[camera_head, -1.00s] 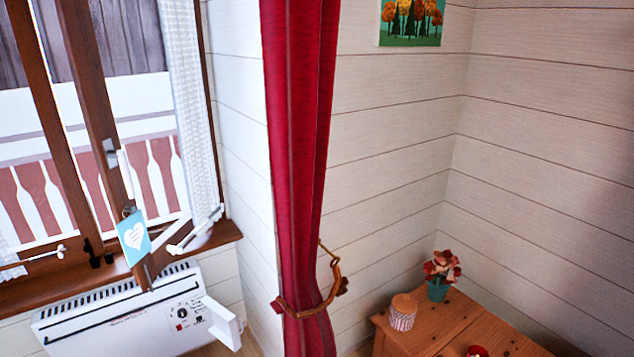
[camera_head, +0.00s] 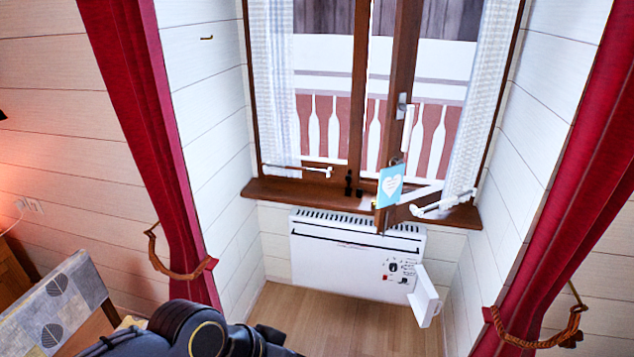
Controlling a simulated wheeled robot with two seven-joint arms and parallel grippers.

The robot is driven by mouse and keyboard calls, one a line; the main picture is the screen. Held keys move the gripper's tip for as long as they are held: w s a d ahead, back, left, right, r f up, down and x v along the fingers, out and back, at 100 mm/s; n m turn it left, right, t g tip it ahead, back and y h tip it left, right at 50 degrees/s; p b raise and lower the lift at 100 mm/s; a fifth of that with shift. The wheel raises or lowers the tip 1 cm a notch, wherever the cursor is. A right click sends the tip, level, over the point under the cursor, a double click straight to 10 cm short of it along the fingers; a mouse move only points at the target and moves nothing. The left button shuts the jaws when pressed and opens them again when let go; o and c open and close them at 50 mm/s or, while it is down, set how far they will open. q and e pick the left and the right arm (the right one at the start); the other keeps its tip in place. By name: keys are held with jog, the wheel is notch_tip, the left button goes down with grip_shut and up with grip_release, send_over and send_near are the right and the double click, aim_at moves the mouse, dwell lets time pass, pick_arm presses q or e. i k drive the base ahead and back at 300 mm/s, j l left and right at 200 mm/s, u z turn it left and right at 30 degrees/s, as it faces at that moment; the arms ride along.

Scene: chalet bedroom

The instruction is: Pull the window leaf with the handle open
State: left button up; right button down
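The window leaf with the handle (camera_head: 403,60) is the right leaf, with a brown wooden frame. It stands ajar, its free edge swung into the room and apart from the left leaf (camera_head: 361,80). Its white handle (camera_head: 408,127) is on the free edge. A blue tag with a white heart (camera_head: 391,185) hangs below the handle. A dark part of my own arm shows at the bottom left, well short of the window. Neither gripper's fingers are in view.
A white heater (camera_head: 345,262) is under the brown sill (camera_head: 300,193), with a white flap (camera_head: 425,297) sticking out at its right. Red curtains hang left (camera_head: 160,130) and right (camera_head: 570,170). The wooden floor (camera_head: 320,315) before the heater is clear.

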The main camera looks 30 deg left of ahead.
aim_at(408, 16)
jog(key=i+j+u, duration=0.25)
jog(key=u, duration=0.15)
jog(key=i+j+u, duration=0.35)
jog(key=i+u, duration=0.15)
jog(key=u, duration=0.25)
jog(key=i+l, duration=0.45)
